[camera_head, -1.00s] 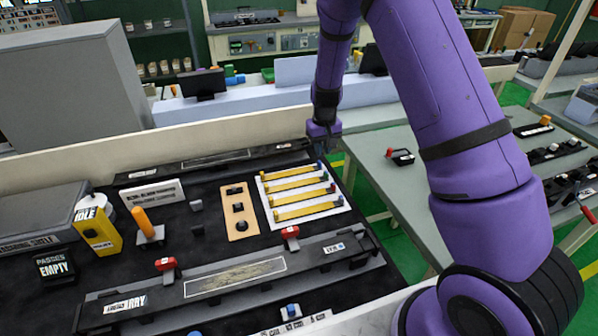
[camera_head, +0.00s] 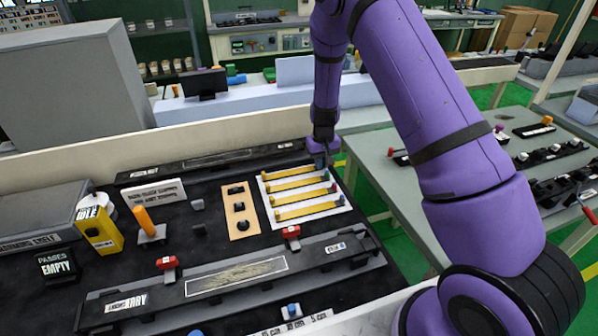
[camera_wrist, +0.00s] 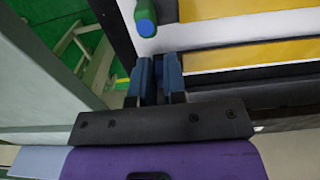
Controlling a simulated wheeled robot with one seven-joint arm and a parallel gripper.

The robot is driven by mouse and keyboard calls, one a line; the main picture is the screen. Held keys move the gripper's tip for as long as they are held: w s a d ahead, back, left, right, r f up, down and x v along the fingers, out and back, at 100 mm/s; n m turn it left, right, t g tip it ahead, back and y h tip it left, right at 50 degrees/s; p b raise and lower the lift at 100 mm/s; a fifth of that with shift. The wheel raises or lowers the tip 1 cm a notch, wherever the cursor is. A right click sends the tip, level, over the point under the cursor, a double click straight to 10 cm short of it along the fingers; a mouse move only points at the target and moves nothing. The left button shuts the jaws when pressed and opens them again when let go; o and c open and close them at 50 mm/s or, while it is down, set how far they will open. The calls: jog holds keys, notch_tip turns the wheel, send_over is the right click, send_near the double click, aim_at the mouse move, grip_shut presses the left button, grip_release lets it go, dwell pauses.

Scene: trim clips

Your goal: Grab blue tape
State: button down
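A white tray (camera_head: 342,208) holds several yellow strips, each with a small coloured piece at its right end. The blue piece (camera_head: 320,163) is at the end of the farthest strip. My gripper (camera_head: 324,152) points down right at that end and partly covers it. In the wrist view, two dark bluish fingers (camera_wrist: 159,75) stand a narrow gap apart beside the end of a yellow strip (camera_wrist: 250,54). Whether the blue piece lies between them is unclear. A green cylinder with a blue end face (camera_wrist: 146,22) is just beyond the fingertips.
A wooden block with dark knobs (camera_head: 240,212) lies left of the tray. A grey rail with red clamps (camera_head: 240,272) runs in front. A pale raised edge (camera_head: 180,148) bounds the bench behind. A side table (camera_head: 385,180) stands to the right across a gap.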

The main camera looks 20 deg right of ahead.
jog(key=shift+r, duration=0.2)
jog(key=shift+r, duration=0.25)
jog(key=r, duration=0.3)
jog(key=shift+s+a, duration=0.15)
jog(key=shift+s, duration=0.05)
jog(key=s+a, duration=0.2)
jog(key=s, duration=0.2)
jog(key=s+a, duration=0.3)
jog(key=s, duration=0.2)
jog(key=s+a+r, duration=0.1)
jog(key=s+a, duration=0.1)
jog(key=s, duration=0.2)
jog(key=shift+s+a+r, duration=0.1)
jog(key=shift+s+a, duration=0.15)
